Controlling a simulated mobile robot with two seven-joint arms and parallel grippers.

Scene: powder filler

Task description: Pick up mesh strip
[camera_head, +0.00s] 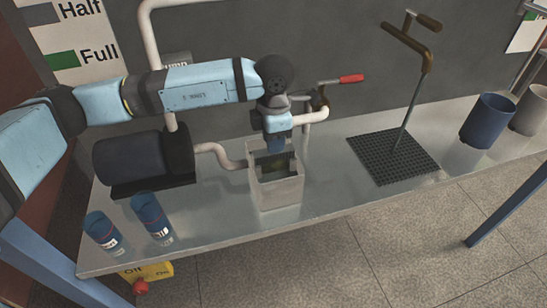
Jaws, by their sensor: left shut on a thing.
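My left gripper (275,145) points down into the mouth of an open grey box (277,192) on the metal table. It is shut on a dark, greenish piece (275,164) inside the box mouth. This piece may be the mesh strip, but it is too dark and small to be sure. The fingertips are mostly hidden by the wrist and the box. A black square mesh plate (375,160) with an upright rod and brown handle stands on the table to the right, apart from the gripper. My right gripper does not show.
A black motor-like cylinder (140,158) and two blue cans (152,215) are left of the box. A white pipe with a red-handled valve (350,78) runs behind it. Blue (487,120) and beige (530,112) cups stand far right. The table between box and mesh plate is clear.

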